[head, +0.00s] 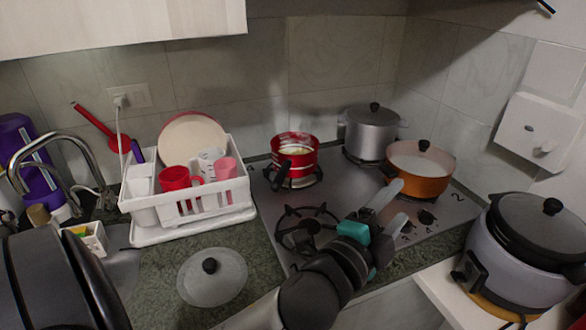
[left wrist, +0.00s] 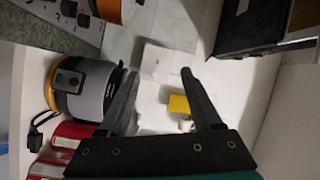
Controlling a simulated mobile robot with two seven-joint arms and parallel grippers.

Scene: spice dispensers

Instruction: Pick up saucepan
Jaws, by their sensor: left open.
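The red saucepan (head: 295,152) stands on the back left burner of the hob in the head view. Its black handle (head: 282,176) points toward the front left. It holds something pale. My left gripper (head: 391,206) is open and empty above the front right of the hob, to the right of the saucepan and apart from it. In the left wrist view the two fingers (left wrist: 161,74) are spread with nothing between them that they touch. The saucepan is not seen there. My right gripper is not in view.
An orange pot (head: 428,184) is close behind my left gripper, with a steel pot (head: 370,140) behind it. A dish rack (head: 190,216) stands left of the hob. A glass lid (head: 212,285) lies on the counter. A rice cooker (head: 510,265) is at right. The front left burner (head: 300,238) is empty.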

